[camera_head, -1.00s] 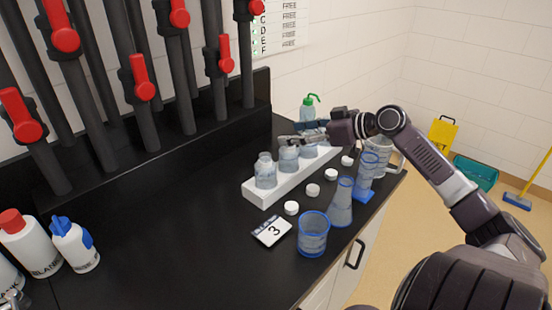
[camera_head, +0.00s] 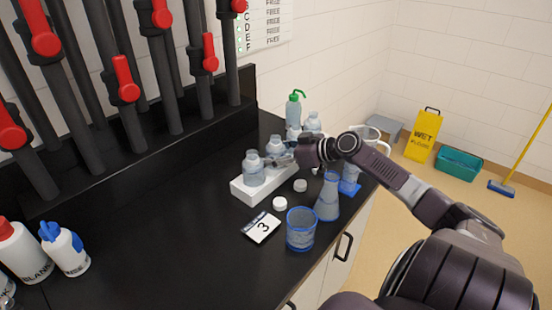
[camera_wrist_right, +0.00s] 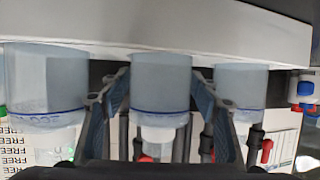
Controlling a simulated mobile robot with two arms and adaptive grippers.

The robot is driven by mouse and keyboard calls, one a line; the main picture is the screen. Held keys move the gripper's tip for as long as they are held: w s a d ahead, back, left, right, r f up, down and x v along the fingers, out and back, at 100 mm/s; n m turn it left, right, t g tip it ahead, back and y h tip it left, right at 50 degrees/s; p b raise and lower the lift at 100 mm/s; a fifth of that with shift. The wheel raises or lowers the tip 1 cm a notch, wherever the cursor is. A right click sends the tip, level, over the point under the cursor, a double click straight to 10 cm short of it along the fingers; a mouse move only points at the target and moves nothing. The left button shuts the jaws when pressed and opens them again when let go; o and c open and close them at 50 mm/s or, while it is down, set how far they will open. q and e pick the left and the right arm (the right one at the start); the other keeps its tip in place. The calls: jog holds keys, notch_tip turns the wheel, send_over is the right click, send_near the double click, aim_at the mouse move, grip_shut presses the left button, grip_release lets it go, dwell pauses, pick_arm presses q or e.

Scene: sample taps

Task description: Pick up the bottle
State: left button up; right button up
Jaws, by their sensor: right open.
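Several clear bottles with bluish contents stand in a row on a white rack (camera_head: 247,191) on the black bench. My right gripper (camera_head: 282,159) is low at the rack, by the second bottle from the front (camera_head: 274,146). In the right wrist view, which is upside down, the open fingers of the right gripper (camera_wrist_right: 160,100) stand on either side of the middle bottle (camera_wrist_right: 162,80). Neighbouring bottles stand to the left (camera_wrist_right: 45,85) and right (camera_wrist_right: 240,84), close outside the fingers. Whether the fingers touch any bottle is unclear. My left gripper is out of view.
White caps (camera_head: 280,203), a card marked 3 (camera_head: 261,227), a blue-rimmed beaker (camera_head: 301,230) and a flask (camera_head: 328,196) stand in front of the rack. A green-topped wash bottle (camera_head: 294,110) is behind. Red-handled taps (camera_head: 126,80) line the left. The bench's left middle is clear.

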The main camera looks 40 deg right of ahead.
jog(key=shift+x, duration=1.45)
jog(key=c, duration=1.3)
jog(key=shift+c, duration=0.2)
